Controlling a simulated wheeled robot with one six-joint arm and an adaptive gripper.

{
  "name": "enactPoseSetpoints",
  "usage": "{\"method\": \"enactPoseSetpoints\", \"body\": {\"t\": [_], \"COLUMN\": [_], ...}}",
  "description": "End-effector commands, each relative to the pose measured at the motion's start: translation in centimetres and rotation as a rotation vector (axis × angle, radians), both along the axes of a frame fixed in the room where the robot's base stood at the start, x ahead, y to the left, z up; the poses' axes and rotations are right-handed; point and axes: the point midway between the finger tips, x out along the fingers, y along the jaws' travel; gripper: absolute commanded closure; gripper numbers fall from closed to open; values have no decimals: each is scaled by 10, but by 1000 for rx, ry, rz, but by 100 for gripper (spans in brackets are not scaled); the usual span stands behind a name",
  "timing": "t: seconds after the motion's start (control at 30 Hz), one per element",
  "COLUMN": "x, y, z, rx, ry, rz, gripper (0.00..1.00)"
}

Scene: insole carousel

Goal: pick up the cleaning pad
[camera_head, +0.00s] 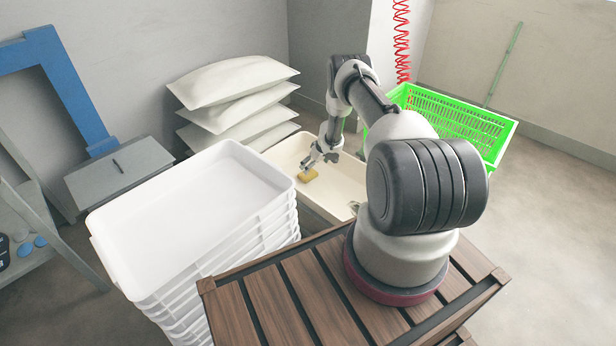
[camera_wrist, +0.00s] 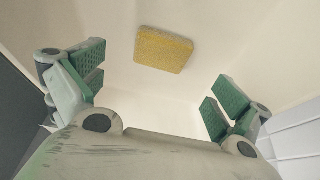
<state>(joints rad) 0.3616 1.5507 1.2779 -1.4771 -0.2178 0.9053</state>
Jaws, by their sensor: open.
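The cleaning pad (camera_wrist: 163,49) is a yellow block lying on the floor of a cream tray. In the head view the pad (camera_head: 307,175) shows small, close to the fingertips of my gripper (camera_head: 322,158). In the wrist view my gripper (camera_wrist: 157,88) is open, its green-padded fingers wide apart at left and right. The pad lies beyond the fingertips, near the middle between them and towards the top of the picture. Nothing is between the fingers. I cannot tell the exact gap between fingers and pad.
The cream tray (camera_head: 336,196) has raised walls around the pad. A stack of white trays (camera_head: 195,215) stands close at its left. Stacked pale sacks (camera_head: 236,83) lie behind, and a bright green crate (camera_head: 458,122) stands at the right. Open floor (camera_head: 545,230) lies further right.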

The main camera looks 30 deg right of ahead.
Motion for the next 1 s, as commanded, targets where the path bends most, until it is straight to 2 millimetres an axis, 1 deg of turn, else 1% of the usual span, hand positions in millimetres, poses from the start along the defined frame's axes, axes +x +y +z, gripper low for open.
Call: {"method": "enactPoseSetpoints", "body": {"t": [0.03, 0.1, 0.27, 0.47, 0.6, 0.7, 1.0], "x": [-1, 1, 5, 8, 15, 16, 17], "y": [2, 3, 4, 4, 6, 6, 7], "z": [-11, -20, -32, -63, -70, -76, -78], "rx": [5, 8, 5, 3, 6, 5, 4], "ry": [2, 4, 4, 4, -1, 2, 3], "rz": [2, 3, 4, 3, 5, 3, 2], "gripper": [0, 0, 0, 0, 0, 0, 0]}}
